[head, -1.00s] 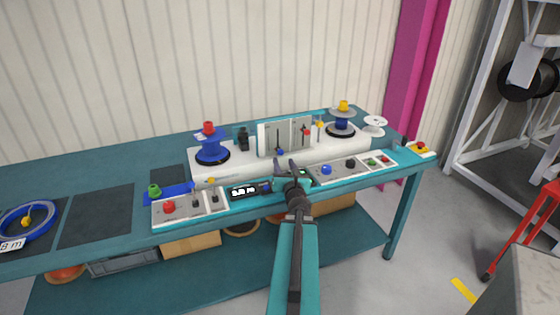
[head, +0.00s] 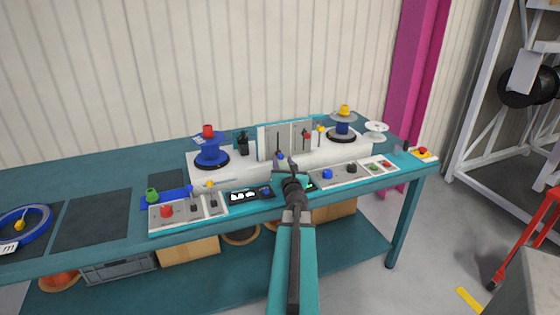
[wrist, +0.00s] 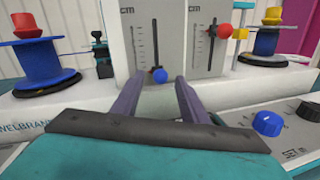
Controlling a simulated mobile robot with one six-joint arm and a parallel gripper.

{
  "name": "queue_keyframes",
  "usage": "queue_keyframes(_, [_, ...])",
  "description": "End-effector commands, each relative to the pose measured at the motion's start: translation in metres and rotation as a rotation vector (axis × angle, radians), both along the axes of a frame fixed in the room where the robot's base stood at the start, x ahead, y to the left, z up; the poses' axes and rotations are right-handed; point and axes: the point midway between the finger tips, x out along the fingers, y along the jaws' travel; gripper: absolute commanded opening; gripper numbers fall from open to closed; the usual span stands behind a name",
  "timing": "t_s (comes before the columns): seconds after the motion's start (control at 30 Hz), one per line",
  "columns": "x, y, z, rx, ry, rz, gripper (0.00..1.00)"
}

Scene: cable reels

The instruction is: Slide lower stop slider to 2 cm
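An upright grey panel (head: 268,142) on the machine carries two vertical slots with "cm" scales, also seen in the wrist view (wrist: 177,60). The left slot has a slider with a blue ball knob (wrist: 160,75) low down, near the slot's bottom. The right slot has a slider with a red ball knob (wrist: 224,31) higher up. I cannot read which is labelled lower stop. My gripper (wrist: 159,82) is open and empty, its two fingers pointing at the panel. The blue knob appears between the fingertips, seemingly beyond them. In the head view my gripper (head: 289,172) is in front of the panel.
A blue reel (wrist: 45,62) with a red top stands left of the panel. Another blue reel (head: 343,127) with a yellow top stands right. A control strip with a blue dial (wrist: 267,122) runs along the front, below the gripper.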

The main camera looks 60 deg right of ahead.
Motion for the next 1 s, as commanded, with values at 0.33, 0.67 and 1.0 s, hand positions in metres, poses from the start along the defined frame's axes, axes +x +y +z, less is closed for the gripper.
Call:
queue_keyframes(0.33, [0.016, -0.018, 0.0, 0.001, -0.001, -0.001, 0.4])
queue_keyframes(0.67, [0.018, -0.02, 0.0, 0.0, 0.0, -0.001, 0.4])
queue_keyframes(1.0, [0.018, -0.02, 0.0, 0.001, -0.001, 0.0, 0.01])
